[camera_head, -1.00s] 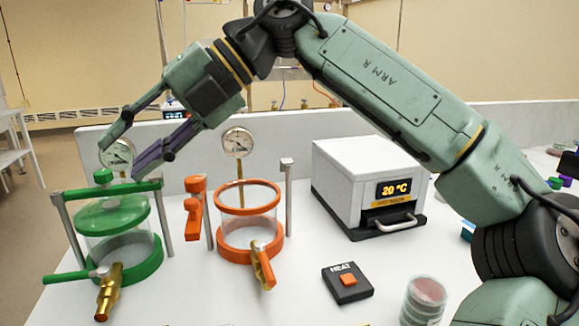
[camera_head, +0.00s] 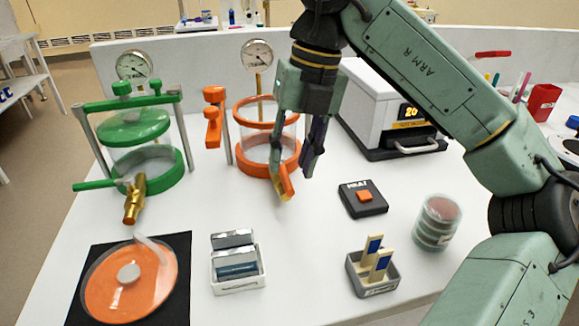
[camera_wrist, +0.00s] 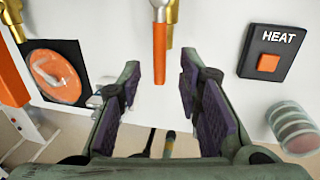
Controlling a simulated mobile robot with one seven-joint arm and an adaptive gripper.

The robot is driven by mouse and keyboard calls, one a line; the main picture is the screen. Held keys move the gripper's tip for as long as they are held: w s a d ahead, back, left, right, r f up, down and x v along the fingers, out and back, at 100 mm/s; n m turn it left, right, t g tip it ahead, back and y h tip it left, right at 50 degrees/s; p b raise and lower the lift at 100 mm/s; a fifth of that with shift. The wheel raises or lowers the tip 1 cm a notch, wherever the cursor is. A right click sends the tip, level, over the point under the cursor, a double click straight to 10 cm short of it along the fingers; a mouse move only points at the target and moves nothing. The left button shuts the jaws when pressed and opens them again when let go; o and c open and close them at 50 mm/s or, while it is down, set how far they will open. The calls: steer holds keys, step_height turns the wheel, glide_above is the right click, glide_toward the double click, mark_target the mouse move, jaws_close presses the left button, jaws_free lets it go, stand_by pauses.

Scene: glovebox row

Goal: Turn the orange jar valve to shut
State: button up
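The orange jar (camera_head: 243,150) stands on the white bench, a clear cylinder with orange rings and a gauge behind it. Its valve is a brass fitting with an orange lever handle (camera_head: 287,184) at the jar's front. The handle points toward the bench front, roughly along the brass spout. My gripper (camera_head: 293,168) points down at the valve. In the wrist view my gripper (camera_wrist: 160,70) is open, with the orange handle (camera_wrist: 160,50) between its fingers and a gap on both sides. The brass part (camera_wrist: 172,14) shows beside the handle. My gripper partly hides the valve in the head view.
The green jar (camera_head: 165,178) stands to the left, its brass valve (camera_head: 134,202) jutting forward. A HEAT button box (camera_head: 352,188), a slide box (camera_head: 238,282), a grey holder (camera_head: 372,284) and stacked dishes (camera_head: 437,222) stand in front. A white heater (camera_head: 365,105) is behind right.

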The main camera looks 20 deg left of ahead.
mark_target(284, 174)
steer(key=shift+s+a+f, duration=0.1)
steer(key=shift+a+f, duration=0.05)
steer(key=shift+f, duration=0.5)
steer(key=shift+s+a+f, duration=0.1)
steer(key=shift+f, duration=0.5)
steer(key=shift+c, duration=0.3)
jaws_close()
